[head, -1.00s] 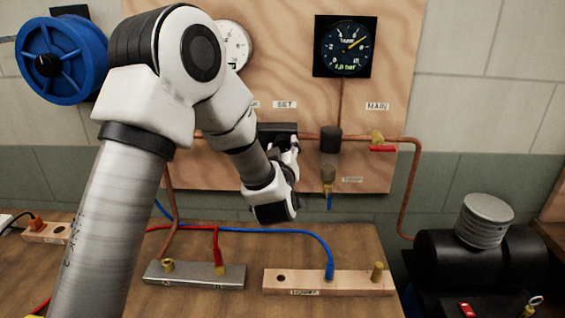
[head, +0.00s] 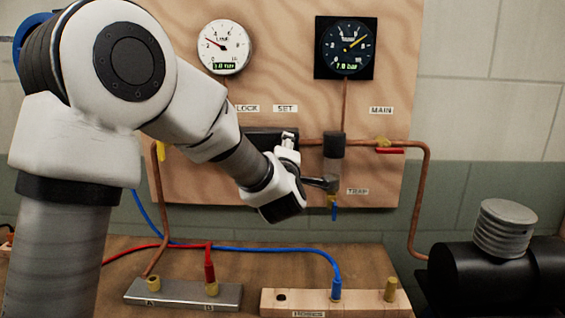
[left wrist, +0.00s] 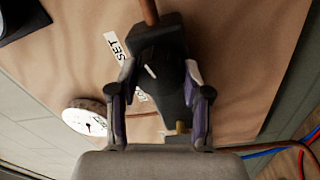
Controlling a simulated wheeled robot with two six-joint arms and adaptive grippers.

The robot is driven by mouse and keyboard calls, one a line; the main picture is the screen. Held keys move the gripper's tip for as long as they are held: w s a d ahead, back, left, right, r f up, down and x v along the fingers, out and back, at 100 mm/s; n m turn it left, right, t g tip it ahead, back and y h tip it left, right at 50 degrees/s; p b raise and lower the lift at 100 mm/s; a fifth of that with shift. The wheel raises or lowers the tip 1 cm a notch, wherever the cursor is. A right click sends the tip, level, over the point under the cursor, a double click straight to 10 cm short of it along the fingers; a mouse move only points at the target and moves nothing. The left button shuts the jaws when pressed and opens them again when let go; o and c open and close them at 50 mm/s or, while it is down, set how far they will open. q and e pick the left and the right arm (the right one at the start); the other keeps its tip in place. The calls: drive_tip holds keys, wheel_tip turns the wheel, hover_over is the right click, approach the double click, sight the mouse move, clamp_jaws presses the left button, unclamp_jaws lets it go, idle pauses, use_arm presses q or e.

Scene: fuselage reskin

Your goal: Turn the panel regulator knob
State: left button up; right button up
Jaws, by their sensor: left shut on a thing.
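The panel regulator shows as a dark block (head: 262,139) on the pipe below the "SET" label, partly hidden by my left gripper. Its black knob (left wrist: 168,82), with a white mark, fills the middle of the left wrist view. My left gripper (left wrist: 160,88) is shut on the knob, with a finger on each side. In the head view my left gripper (head: 306,163) is at the regulator, one finger above and one reaching right; the knob is hidden there. The line gauge (head: 224,47) reads low. The dark tank gauge (head: 346,47) reads higher. My right gripper is not in view.
A copper pipe runs across the plywood panel (head: 290,90) to a red-handled main valve (head: 388,148). Fitting blocks (head: 185,296) and hoses lie on the bench below. A black compressor (head: 490,275) stands right.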

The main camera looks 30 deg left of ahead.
use_arm(q)
drive_tip(key=shift+r+n+b, duration=0.2)
drive_tip(key=shift+n+b, duration=0.1)
drive_tip(key=shift+n, duration=0.1)
drive_tip(key=o, duration=1.1)
drive_tip(key=shift+w, duration=0.1)
drive_tip(key=shift+o, duration=0.3)
drive_tip(key=shift+w+f, duration=0.15)
drive_tip(key=shift+w, duration=0.1)
drive_tip(key=shift+s+d, duration=0.1)
drive_tip(key=shift+s, duration=0.05)
drive_tip(key=v, duration=0.7)
drive_tip(key=shift+s+d, duration=0.1)
